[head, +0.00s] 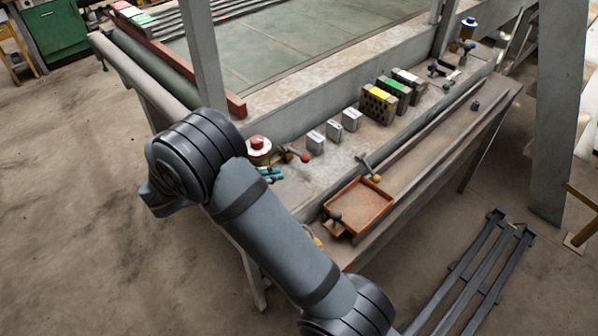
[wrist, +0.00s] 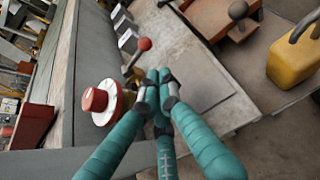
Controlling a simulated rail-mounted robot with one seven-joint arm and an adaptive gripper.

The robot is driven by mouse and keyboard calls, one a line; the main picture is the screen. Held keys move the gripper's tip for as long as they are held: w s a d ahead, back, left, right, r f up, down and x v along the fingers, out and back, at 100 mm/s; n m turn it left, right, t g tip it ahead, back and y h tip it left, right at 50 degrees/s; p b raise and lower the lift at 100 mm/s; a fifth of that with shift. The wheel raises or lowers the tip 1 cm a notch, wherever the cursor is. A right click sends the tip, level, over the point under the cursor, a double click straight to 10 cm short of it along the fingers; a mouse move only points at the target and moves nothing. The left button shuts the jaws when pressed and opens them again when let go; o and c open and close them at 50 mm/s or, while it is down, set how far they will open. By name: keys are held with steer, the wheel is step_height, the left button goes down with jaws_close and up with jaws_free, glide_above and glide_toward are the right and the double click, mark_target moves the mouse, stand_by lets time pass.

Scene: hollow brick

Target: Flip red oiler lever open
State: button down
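A red-capped oiler (head: 259,144) with a pale round body stands on the bench's near left end, also seen in the wrist view (wrist: 98,99). A lever with a red ball knob (head: 304,157) lies just right of it; its knob shows in the wrist view (wrist: 144,43). My gripper (head: 270,174) has teal fingers, partly hidden behind my arm in the head view. In the wrist view my gripper (wrist: 158,77) has its fingertips drawn together, with nothing visible between them. The tips appear between the oiler and the lever; contact cannot be told.
Several small grey blocks (head: 316,142) stand behind the lever. Hollow bricks (head: 377,105) stand farther along. A yellow container (wrist: 295,60) shows at right in the wrist view.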

mark_target(298, 180)
stand_by(0.3)
steer(key=p+x, duration=0.1)
steer(key=x, duration=0.9)
steer(key=shift+w, duration=0.1)
steer(key=shift+d+r+p, duration=0.1)
steer(key=shift+r+p, duration=0.15)
steer(key=shift+p, duration=0.4)
